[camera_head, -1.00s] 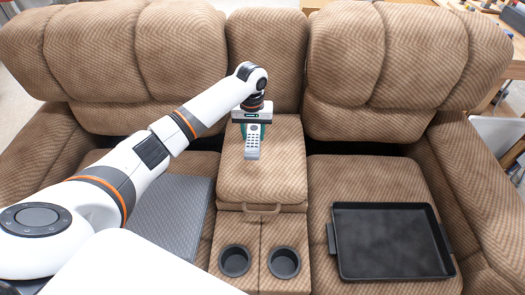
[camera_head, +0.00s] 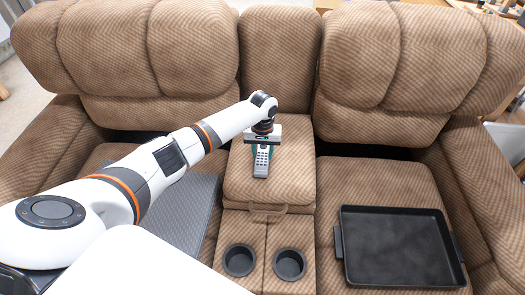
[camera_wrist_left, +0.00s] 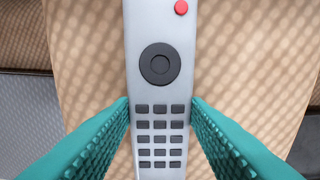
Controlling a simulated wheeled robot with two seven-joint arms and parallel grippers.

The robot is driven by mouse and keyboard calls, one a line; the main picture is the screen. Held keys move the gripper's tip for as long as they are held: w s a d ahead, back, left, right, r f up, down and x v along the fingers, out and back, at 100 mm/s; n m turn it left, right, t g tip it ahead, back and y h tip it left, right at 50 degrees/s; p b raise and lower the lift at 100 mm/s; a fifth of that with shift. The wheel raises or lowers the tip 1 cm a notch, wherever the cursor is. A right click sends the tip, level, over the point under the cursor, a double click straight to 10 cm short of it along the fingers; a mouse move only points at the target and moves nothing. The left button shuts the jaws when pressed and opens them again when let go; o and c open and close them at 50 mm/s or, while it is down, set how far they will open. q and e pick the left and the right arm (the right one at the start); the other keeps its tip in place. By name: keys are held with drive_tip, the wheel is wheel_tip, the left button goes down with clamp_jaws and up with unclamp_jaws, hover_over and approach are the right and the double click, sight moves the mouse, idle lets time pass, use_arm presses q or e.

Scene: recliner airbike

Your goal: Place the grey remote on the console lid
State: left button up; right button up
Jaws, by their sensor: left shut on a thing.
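The grey remote (camera_head: 261,167) lies level over the console lid (camera_head: 296,172), the brown padded top between the two seats. My left gripper (camera_head: 263,150) points down and is shut on the remote. In the left wrist view, its teal fingers (camera_wrist_left: 160,108) press on both long sides of the remote (camera_wrist_left: 160,25), near the keypad. A red button and a round dark pad show beyond the fingers. The remote is at or just above the lid; I cannot tell whether it touches. My right gripper is out of view.
Two dark cup holders (camera_head: 239,260) sit in front of the lid, below a small handle loop (camera_head: 268,211). A black tray (camera_head: 400,247) lies on the right seat. A grey flat thing (camera_head: 195,212) lies on the left seat, partly under my arm. Tall backrests rise behind.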

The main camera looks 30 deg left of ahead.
sight(262, 154)
use_arm(q)
drive_tip(key=shift+f, duration=0.15)
drive_tip(key=o, duration=1)
wheel_tip(262, 154, up, 12)
drive_tip(key=p, duration=0.1)
drive_tip(key=shift+p, duration=0.3)
